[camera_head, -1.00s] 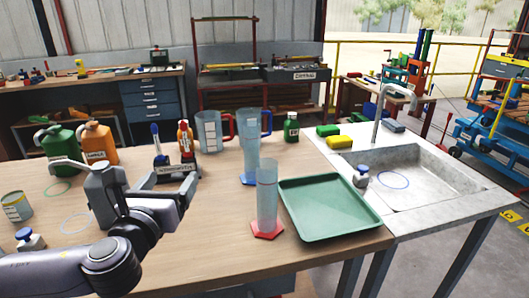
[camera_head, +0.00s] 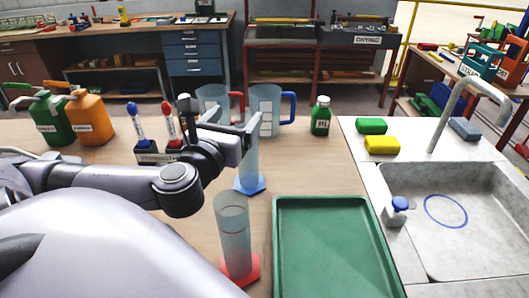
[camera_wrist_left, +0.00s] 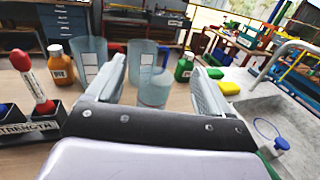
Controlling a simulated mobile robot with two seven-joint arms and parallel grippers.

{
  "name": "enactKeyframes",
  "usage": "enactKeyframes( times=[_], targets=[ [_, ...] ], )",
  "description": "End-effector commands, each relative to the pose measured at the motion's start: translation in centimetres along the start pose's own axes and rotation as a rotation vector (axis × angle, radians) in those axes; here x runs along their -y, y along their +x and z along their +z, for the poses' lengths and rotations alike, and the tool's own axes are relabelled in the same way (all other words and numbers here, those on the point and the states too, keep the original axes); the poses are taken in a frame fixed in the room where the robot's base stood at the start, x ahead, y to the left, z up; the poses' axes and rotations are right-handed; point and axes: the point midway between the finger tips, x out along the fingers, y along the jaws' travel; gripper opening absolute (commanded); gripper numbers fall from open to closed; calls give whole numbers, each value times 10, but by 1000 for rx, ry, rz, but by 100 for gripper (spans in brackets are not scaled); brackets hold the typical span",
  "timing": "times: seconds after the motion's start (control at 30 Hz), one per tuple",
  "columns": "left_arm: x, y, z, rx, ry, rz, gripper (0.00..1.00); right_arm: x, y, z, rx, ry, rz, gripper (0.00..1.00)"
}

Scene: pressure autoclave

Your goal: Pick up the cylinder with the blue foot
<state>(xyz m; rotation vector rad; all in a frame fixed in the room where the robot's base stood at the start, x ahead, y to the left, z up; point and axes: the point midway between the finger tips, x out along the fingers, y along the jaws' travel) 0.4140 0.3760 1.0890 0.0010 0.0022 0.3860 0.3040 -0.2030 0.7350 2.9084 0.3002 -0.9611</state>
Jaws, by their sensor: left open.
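The clear cylinder with the blue foot (camera_head: 249,178) stands upright on the wooden bench, its upper part partly covered by my left gripper (camera_head: 246,134). The gripper is open at the height of the cylinder's upper part. In the left wrist view the cylinder (camera_wrist_left: 154,91) shows between the two spread fingers (camera_wrist_left: 158,68), ahead of the palm, with its foot hidden. I cannot tell how much gap is left on each side. A second clear cylinder, with a red foot (camera_head: 234,235), stands upright nearer to me. My right gripper is not in view.
A green tray (camera_head: 279,240) lies right of the cylinders. Behind stand a jug with a red handle (camera_head: 212,98), one with a blue handle (camera_head: 265,103) and a green bottle (camera_head: 320,116). A marker holder (camera_head: 158,152) and two jerrycans are left. The sink (camera_head: 470,190) is right.

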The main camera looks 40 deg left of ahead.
Motion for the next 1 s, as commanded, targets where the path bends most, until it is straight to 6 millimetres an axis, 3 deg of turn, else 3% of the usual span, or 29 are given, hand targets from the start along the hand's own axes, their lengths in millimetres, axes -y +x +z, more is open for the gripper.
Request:
enactKeyframes(
  times=[0.17, 0.3, 0.57, 1.0],
  targets=[
    [0, 0, -14, -1, -1, 0, 81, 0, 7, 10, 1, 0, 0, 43],
    [0, 0, -35, -2, -1, 0, 81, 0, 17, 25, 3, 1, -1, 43],
    [0, 0, -86, -5, 0, 2, 81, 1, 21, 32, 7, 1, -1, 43],
    [0, 38, -79, 2, -1, 3, 81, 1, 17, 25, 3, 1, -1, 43]
  ],
)
